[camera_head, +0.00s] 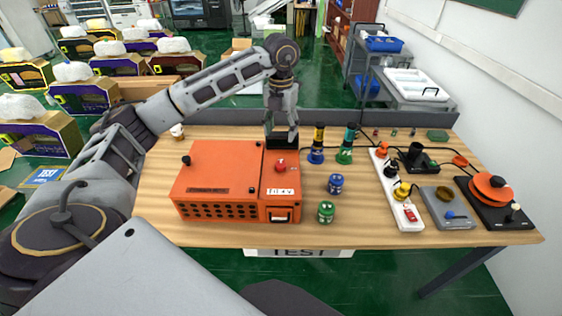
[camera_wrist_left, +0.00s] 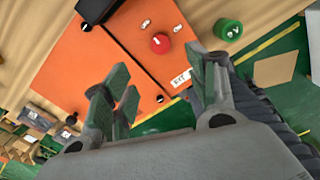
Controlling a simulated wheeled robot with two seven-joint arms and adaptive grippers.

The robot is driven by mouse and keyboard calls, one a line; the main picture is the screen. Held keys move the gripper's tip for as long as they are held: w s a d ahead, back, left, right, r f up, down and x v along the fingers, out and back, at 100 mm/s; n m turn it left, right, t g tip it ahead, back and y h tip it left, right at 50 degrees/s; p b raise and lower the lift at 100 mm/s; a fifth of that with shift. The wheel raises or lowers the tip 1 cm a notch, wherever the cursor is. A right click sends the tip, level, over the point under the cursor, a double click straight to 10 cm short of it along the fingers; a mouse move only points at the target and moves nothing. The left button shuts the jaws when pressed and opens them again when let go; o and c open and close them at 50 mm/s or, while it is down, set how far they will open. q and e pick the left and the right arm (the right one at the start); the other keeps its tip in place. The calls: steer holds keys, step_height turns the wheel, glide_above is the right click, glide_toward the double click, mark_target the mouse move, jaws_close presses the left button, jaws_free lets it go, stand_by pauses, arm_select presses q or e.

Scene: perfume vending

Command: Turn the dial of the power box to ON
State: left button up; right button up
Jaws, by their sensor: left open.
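The power box is an orange case (camera_head: 222,165) on the wooden table, left of centre. Its red round dial (camera_head: 281,166) sits on the narrower right section of the top, above a white label (camera_head: 281,191). In the left wrist view the dial (camera_wrist_left: 160,43) has a white line on it and white marks nearby, too small to read. My left gripper (camera_head: 281,143) points down over the back of the box's right section, behind the dial in the picture. In the left wrist view the gripper (camera_wrist_left: 158,85) is open and empty, its fingers apart. My right gripper is not in view.
A blue cap (camera_head: 335,184) and a green cap (camera_head: 326,211) stand right of the box. Two tall bottles stand behind them. A white power strip (camera_head: 397,190), a grey device (camera_head: 446,208) and a black-based orange device (camera_head: 492,189) fill the table's right side.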

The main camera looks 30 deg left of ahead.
mark_target(281, 164)
arm_select(q)
steer(key=shift+f, duration=0.1)
step_height(281, 164, down, 11)
steer(key=shift+f+p, duration=0.1)
steer(key=shift+p, duration=1.1)
steer(key=shift+f, duration=1.2)
steer(key=shift+c, duration=0.5)
steer(key=c, duration=1)
